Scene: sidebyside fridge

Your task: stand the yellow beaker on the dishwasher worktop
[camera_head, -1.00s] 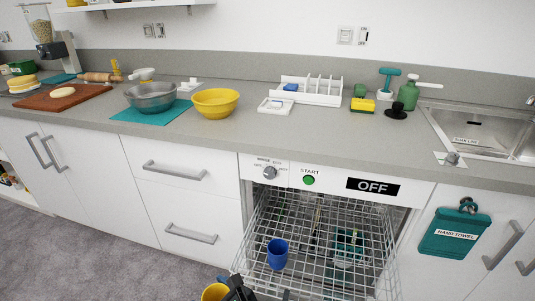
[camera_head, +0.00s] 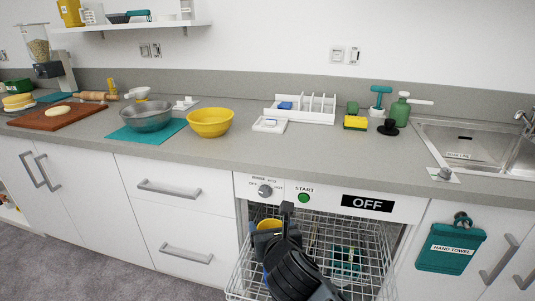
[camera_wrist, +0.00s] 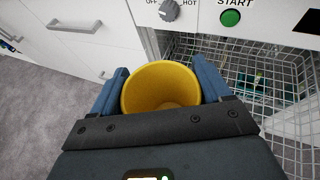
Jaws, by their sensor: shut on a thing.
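The yellow beaker (camera_wrist: 162,88) is between the two blue fingers of my gripper (camera_wrist: 162,92) in the wrist view, its open rim facing the camera. My gripper (camera_head: 268,232) is shut on it. In the head view the beaker (camera_head: 268,224) shows only in part behind my gripper, in front of the dishwasher's left side, below the control panel. The dishwasher worktop (camera_head: 315,158) is the grey counter above the dishwasher. Its front strip above the panel is bare. A blue cup in the rack is mostly hidden by my arm.
The pulled-out wire rack (camera_head: 355,252) lies below and right of my gripper. On the counter stand a yellow bowl (camera_head: 210,122), a white dish rack (camera_head: 305,108), a small white tray (camera_head: 270,124), and a yellow sponge (camera_head: 355,122). A shelf (camera_head: 130,25) hangs at upper left.

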